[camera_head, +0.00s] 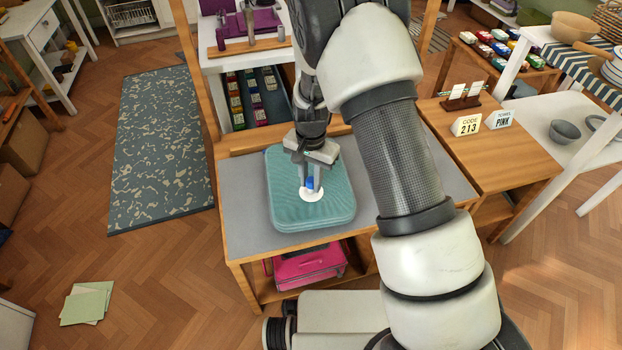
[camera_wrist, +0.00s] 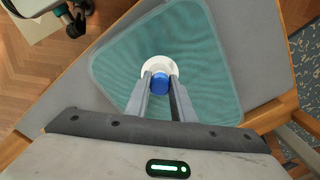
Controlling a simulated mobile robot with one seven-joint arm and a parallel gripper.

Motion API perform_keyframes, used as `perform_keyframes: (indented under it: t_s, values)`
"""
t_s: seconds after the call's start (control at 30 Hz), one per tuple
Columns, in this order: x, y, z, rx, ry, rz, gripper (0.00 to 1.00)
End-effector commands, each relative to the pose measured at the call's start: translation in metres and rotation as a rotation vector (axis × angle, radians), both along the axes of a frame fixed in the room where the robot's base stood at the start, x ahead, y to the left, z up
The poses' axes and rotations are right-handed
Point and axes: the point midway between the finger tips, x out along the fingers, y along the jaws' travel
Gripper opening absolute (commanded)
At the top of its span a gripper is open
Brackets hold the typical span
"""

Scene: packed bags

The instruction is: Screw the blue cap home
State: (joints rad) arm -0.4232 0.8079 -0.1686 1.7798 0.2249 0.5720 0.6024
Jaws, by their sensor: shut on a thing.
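The blue cap (camera_head: 310,183) is between the fingertips of my gripper (camera_head: 310,186), which points straight down over the table. It also shows in the wrist view (camera_wrist: 160,84), with a finger on each side. My gripper (camera_wrist: 160,88) is shut on it. Under the cap is a round white piece (camera_head: 311,194), which shows as a white ring around the cap in the wrist view (camera_wrist: 158,65). It rests on a teal pad (camera_head: 330,213). The cap's thread and the joint below it are hidden.
The pad lies on a grey-topped wooden table (camera_head: 241,198). A pink bag (camera_head: 310,263) sits on the shelf below. To the right, a wooden side table holds signs reading "CODE 213" (camera_head: 467,125) and "PINK" (camera_head: 499,119). Grey tabletop around the pad is clear.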

Motion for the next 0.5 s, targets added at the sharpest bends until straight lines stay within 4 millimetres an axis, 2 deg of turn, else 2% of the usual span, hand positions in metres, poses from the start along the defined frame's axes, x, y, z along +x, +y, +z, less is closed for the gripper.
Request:
perform_keyframes:
  t_s: [0.03, 0.13, 0.17, 0.5]
  values:
    - [0.0001, 0.0000, -0.0005, 0.000, 0.000, 0.000, 0.25]
    - [0.0001, 0.0000, -0.0002, 0.000, 0.000, 0.000, 0.42]
    - [0.0001, 0.0000, -0.0002, 0.000, 0.000, 0.000, 0.44]
    - [0.0004, 0.0001, 0.0049, 0.000, -0.001, 0.000, 0.44]
